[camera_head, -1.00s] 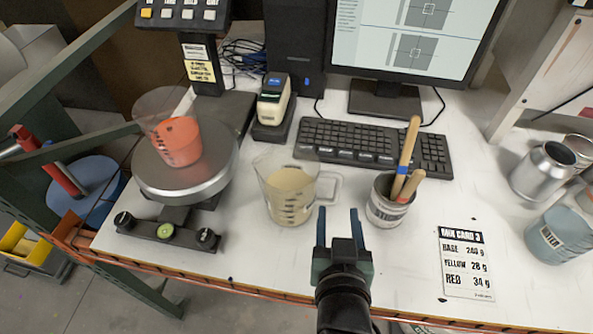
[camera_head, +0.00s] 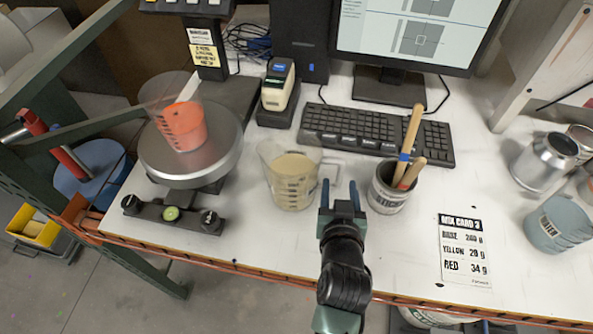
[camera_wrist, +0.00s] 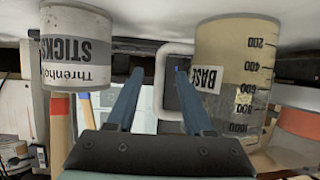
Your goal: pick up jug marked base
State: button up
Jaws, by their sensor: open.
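The jug marked base (camera_head: 292,182) is a clear measuring jug with cream liquid, upright on the white bench. Its handle (camera_head: 336,165) points right. In the wrist view the jug (camera_wrist: 235,75) is at the right with its BASE label showing. My gripper (camera_head: 340,190) is open and empty, just in front of the handle. In the wrist view the handle's outer bar (camera_wrist: 160,80) appears between the two fingers (camera_wrist: 158,75), and the right finger lines up with the handle opening. I cannot tell how far the fingertips reach past the handle.
A sticks can (camera_head: 387,192) with wooden sticks stands close right of my gripper. A scale (camera_head: 215,170) with a jug of orange-red liquid (camera_head: 183,127) is at the left. A keyboard (camera_head: 370,132) lies behind. A mix card (camera_head: 465,250) lies at the right.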

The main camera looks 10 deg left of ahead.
aim_at(340, 179)
jog(key=shift+x, duration=1.85)
jog(key=shift+r, duration=0.15)
grip_shut()
jog(key=shift+w+r, duration=0.1)
jog(key=shift+r, duration=0.05)
